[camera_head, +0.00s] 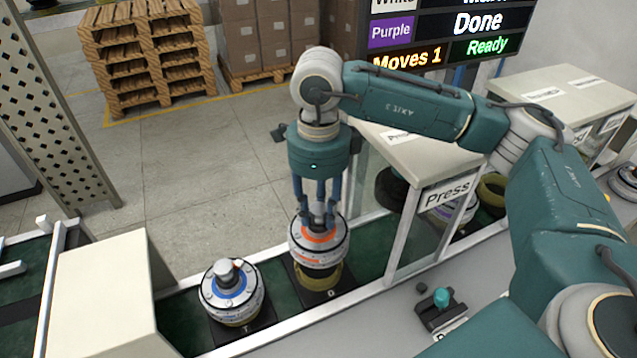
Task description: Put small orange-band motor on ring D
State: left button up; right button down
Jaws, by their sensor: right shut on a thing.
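The orange-band motor (319,244) is a silver hub with an orange ring on its top. My right gripper (318,218) is shut on its top shaft from above. The motor is at ring D (322,276), a yellowish ring on a dark plate marked D. It covers the ring's far part, and I cannot tell whether it rests on the ring or is just above it. My left gripper is not in view.
A blue-band motor (231,291) stands on the plate marked T, left of ring D. The Press housing (442,190) is close on the right. A white box (103,292) stands at the lower left. A sign (445,30) reads "Done", "Ready" and "Moves 1".

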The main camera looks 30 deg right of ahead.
aim_at(319, 233)
notch_tip(319, 233, down, 2)
jog(key=shift+w+f, duration=0.1)
jog(key=shift+f, duration=0.05)
notch_tip(319, 233, down, 4)
jog(key=shift+f+p, duration=0.1)
jog(key=shift+p, duration=0.5)
jog(key=shift+f, duration=0.1)
jog(key=shift+f, duration=0.15)
jog(key=c, duration=1.3)
grip_release()
jog(key=shift+s, duration=0.2)
